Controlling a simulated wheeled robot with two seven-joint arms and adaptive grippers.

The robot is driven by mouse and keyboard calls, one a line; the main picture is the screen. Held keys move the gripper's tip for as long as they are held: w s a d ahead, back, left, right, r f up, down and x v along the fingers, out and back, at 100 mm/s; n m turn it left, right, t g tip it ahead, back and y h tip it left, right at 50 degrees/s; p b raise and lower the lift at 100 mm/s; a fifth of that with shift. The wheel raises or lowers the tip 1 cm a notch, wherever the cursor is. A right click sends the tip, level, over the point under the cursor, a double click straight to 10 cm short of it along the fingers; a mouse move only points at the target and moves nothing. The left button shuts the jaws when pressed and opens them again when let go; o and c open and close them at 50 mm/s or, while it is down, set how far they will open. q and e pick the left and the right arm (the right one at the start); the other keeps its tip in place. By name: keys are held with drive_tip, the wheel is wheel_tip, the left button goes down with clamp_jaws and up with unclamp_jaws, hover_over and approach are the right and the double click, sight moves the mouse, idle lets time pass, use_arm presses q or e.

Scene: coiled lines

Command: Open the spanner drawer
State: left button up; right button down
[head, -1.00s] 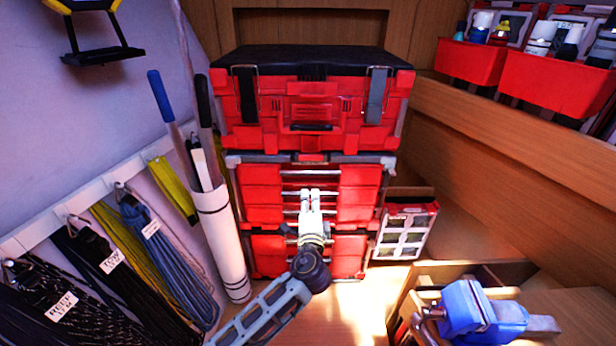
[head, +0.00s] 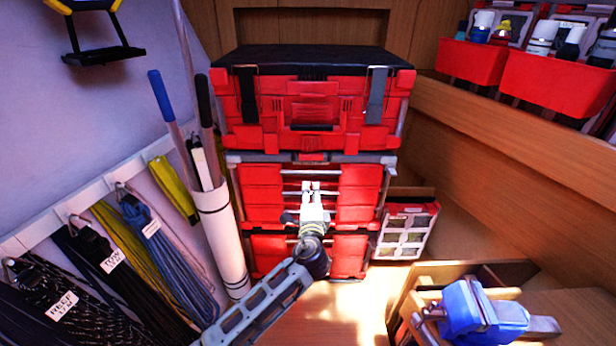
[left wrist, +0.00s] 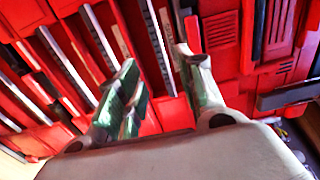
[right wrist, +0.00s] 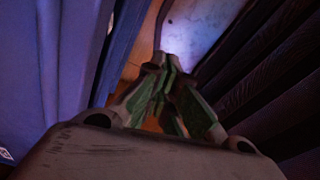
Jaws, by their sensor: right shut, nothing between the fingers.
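The red drawer stack (head: 262,195) stands upright under a red toolbox with a black lid. Its drawer fronts look flush, with silver bars (head: 296,172) across the middle. My right gripper (right wrist: 163,72) is shut and empty, seen only in the right wrist view.
The red toolbox (head: 270,133) sits on the stack. A white tube with poles (head: 220,240) and hanging rope coils (head: 165,250) are at left. A small organiser case (head: 408,230) and a blue vice (head: 475,310) are at right. Dark folds surround my right gripper.

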sight(311, 174)
use_arm(q)
drive_tip(key=shift+w+b, duration=1.3)
drive_tip(key=shift+w, duration=3.85)
clamp_jaws()
